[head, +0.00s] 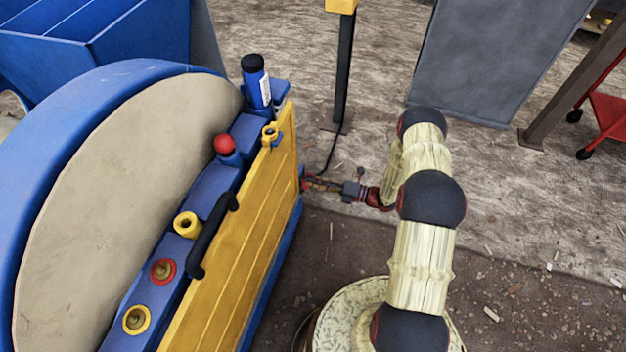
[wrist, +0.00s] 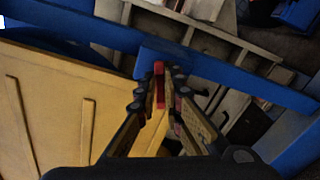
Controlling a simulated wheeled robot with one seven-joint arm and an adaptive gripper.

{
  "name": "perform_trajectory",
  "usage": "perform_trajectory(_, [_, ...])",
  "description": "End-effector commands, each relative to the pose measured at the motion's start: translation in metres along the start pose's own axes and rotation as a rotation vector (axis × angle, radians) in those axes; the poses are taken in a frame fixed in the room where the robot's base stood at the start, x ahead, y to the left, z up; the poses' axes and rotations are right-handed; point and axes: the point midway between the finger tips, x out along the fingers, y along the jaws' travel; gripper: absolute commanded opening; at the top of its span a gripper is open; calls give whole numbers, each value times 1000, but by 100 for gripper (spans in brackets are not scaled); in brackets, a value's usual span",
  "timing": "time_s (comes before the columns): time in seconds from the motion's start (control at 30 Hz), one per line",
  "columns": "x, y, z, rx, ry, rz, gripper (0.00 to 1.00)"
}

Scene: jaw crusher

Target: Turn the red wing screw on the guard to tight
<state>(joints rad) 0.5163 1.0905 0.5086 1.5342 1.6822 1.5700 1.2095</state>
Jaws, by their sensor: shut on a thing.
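The yellow guard (head: 235,250) stands on the side of the blue crusher, and its face fills the left of the wrist view (wrist: 50,110). The red wing screw (wrist: 159,72) shows as a narrow upright red piece at the guard's edge, by a blue bracket. My gripper (wrist: 161,92) has its two fingers closed in on the wing screw from both sides. In the head view my gripper (head: 312,184) reaches in from the right to the guard's far edge, and the screw itself is mostly hidden there. How far the screw is turned I cannot tell.
A black handle (head: 212,235), a red ball knob (head: 224,144) and a blue cylinder with a black cap (head: 256,82) stand along the guard's top. A dark post (head: 344,75) and a grey panel (head: 495,60) stand behind. The floor right of the guard is mostly clear.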

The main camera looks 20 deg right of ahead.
Motion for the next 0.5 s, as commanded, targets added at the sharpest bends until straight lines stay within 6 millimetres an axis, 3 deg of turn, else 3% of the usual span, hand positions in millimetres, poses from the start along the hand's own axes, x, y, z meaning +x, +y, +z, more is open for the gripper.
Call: perform_trajectory(0.5, [0, -4, 1, 317, -2, -2, 0])
